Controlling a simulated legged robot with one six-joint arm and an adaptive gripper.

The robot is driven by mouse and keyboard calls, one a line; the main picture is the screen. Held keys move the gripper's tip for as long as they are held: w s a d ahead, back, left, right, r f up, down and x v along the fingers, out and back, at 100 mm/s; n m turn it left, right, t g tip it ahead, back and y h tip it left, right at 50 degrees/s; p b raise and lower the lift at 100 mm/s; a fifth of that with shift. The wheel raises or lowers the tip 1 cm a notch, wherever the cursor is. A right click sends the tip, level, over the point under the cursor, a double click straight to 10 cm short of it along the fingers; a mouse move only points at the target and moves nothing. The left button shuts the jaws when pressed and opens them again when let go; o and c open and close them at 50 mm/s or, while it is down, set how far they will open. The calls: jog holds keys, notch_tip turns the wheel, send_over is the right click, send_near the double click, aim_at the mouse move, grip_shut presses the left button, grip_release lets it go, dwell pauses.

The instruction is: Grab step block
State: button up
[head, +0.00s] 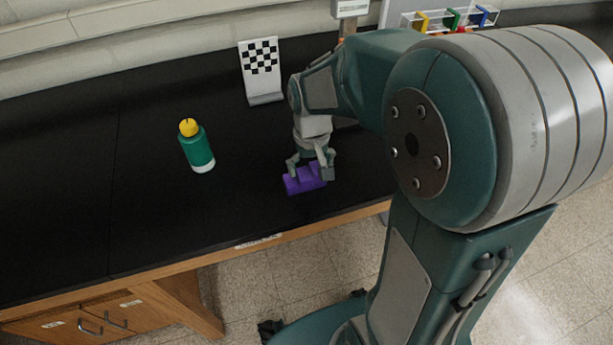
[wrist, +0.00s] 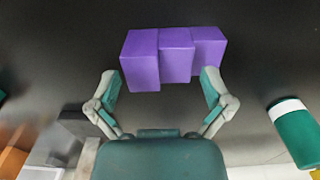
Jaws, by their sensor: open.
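The purple step block (head: 305,180) lies on the black bench top near its front edge. In the wrist view the step block (wrist: 172,56) shows several stepped faces, just beyond my fingertips. My gripper (head: 312,170) is directly above the block in the head view and hides part of its top. In the wrist view my gripper (wrist: 158,85) has its two fingers spread apart, with the lower part of the block roughly between the tips. I cannot tell whether a finger touches it.
A clear rack with coloured pieces (head: 450,18) is at the back right. The bench top (head: 60,185) is clear on the left.

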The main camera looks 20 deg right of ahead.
jog(key=shift+f, duration=0.65)
jog(key=c, duration=0.9)
jog(key=shift+c, duration=0.2)
jog(key=shift+r, duration=0.5)
notch_tip(320, 180, up, 2)
jog(key=shift+r, duration=0.25)
jog(key=s+a+r, duration=0.1)
jog(key=s+r, duration=0.8)
jog(key=s, duration=0.5)
jog(key=shift+r, duration=0.3)
